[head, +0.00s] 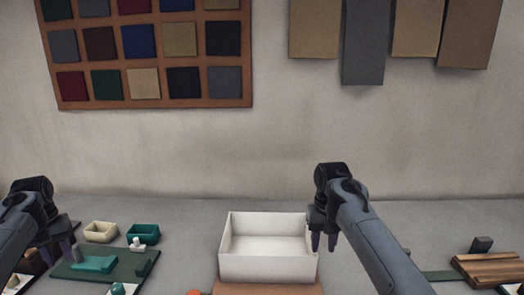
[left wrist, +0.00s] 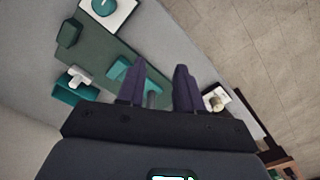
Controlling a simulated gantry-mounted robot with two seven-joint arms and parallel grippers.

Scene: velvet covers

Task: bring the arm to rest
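My left gripper (head: 58,250) is at the far left of the head view, above the left end of a dark green mat. In the left wrist view its two purple fingers (left wrist: 157,88) stand apart, with nothing gripped between them. A small grey peg (left wrist: 152,99) shows beyond the gap, below the fingers. My right gripper (head: 323,242) hangs at the right edge of a white open box (head: 268,268). Its fingers are a little apart with nothing visible between them. Whether it touches the box cannot be told.
The green mat (head: 120,268) carries teal pieces (head: 94,264). Cream (head: 101,232) and teal (head: 143,233) bins stand behind it. A striped wooden block (head: 490,270) lies at far right. A swatch board (head: 150,103) and hanging cloths (head: 364,45) are on the wall. Grey table is clear behind the box.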

